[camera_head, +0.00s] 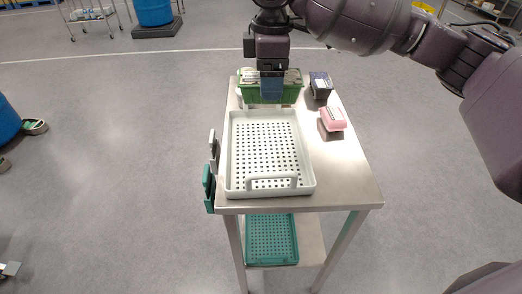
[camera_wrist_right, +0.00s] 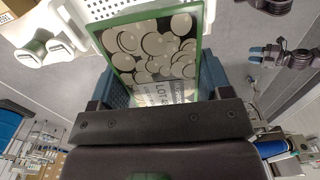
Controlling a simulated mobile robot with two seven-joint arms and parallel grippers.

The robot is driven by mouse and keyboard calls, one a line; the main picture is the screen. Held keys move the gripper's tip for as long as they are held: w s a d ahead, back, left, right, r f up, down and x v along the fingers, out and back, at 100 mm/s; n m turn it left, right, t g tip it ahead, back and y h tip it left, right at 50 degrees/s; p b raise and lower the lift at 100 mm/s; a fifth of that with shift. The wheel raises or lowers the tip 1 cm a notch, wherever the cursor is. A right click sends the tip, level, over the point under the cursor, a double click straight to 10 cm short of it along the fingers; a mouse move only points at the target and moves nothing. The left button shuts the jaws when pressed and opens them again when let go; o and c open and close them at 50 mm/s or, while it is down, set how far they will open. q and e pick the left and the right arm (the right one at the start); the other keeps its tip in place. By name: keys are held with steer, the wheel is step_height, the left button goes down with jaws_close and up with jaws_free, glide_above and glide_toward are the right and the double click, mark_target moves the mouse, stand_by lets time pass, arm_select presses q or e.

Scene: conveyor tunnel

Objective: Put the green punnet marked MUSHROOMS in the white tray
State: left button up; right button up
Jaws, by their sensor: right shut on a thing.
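The green punnet (camera_head: 248,90) is at the far end of the steel table, just beyond the white tray's far edge. Its top, in the right wrist view (camera_wrist_right: 122,62), shows a mushroom picture and a partly hidden label reading LOT. My right gripper (camera_head: 271,88) comes down from above and is shut on the punnet, one blue finger over its near side. I cannot tell how high it is held. The white tray (camera_head: 304,150) lies empty on the table, with a perforated floor and a raised near handle. My left gripper (camera_wrist_right: 258,54) seems to show small in the right wrist view; its jaws are unclear.
A dark box (camera_head: 321,86) and a pink pack (camera_head: 333,119) stand right of the tray on the steel table (camera_head: 345,175). A teal tray (camera_head: 271,240) is on the lower shelf. Grey and teal items (camera_head: 209,187) hang at the left edge.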

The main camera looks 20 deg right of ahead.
step_height(320, 180, down, 20)
steer(key=b, duration=0.5)
arm_select(q)
steer(key=shift+g, duration=0.3)
steer(key=f, duration=0.4)
steer(key=shift+s+f, duration=0.2)
steer(key=shift+f, duration=0.1)
arm_select(e)
steer(key=shift+f, duration=0.1)
steer(key=o, duration=1)
steer(key=shift+o, duration=1.3)
arm_select(q)
steer(key=shift+s+f, duration=0.1)
steer(key=shift+f, duration=0.2)
